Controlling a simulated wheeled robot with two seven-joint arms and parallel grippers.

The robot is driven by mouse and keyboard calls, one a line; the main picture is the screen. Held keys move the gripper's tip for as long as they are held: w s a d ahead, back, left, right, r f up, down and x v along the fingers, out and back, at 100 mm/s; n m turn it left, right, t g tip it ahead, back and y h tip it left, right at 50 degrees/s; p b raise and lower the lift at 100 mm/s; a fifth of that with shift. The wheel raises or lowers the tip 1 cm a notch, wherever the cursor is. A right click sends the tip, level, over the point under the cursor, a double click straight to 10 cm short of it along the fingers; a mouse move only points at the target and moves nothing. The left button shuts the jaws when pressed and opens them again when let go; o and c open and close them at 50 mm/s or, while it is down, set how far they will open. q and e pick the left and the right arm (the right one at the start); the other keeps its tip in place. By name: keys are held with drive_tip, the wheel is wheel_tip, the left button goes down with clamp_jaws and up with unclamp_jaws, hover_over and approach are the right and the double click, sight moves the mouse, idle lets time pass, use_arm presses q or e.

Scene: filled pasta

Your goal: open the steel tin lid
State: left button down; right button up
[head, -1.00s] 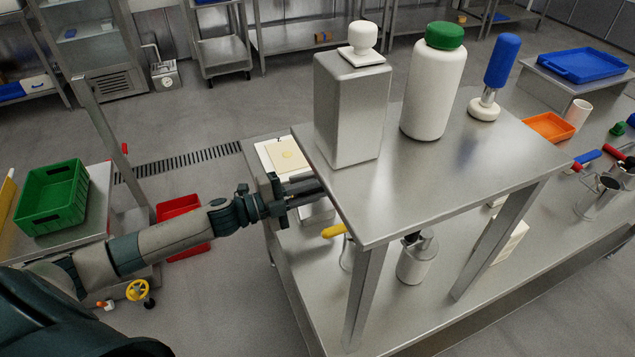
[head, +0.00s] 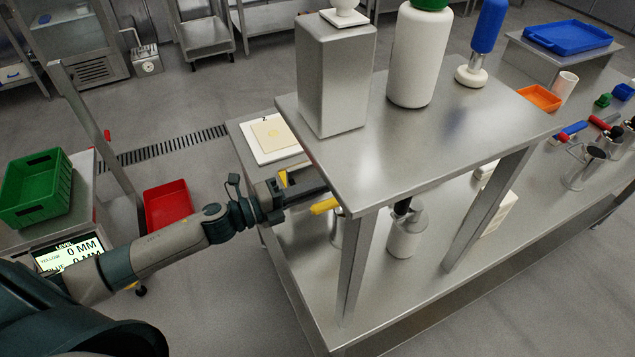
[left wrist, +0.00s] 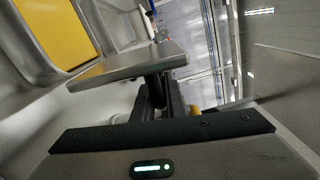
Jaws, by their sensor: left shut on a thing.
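My left gripper (head: 305,195) is under the left edge of the raised steel shelf, above the lower worktop. In the left wrist view it (left wrist: 165,100) is shut on the dark knob of a flat steel plate, which looks like the steel tin lid (left wrist: 125,66). Beyond the plate at upper left is a pale-walled container, probably the tin, with a yellow surface (left wrist: 55,30) inside. A bit of yellow (head: 283,178) also shows beside the gripper in the head view. The lid looks apart from the container. The shelf and gripper hide most of the tin. My right gripper is not in view.
On the raised shelf (head: 440,150) stand a tall steel box (head: 335,85), a white bottle (head: 418,60) and a blue-handled tool (head: 487,28). A yellow handle (head: 325,206) is close to my gripper. A shelf leg (head: 352,270) and a steel can (head: 405,238) are to its right.

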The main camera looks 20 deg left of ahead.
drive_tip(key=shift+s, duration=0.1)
use_arm(q)
drive_tip(key=c, duration=1.8)
unclamp_jaws()
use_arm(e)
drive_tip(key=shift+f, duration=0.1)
use_arm(q)
drive_tip(key=shift+s+a+f, duration=0.1)
drive_tip(key=shift+s, duration=0.05)
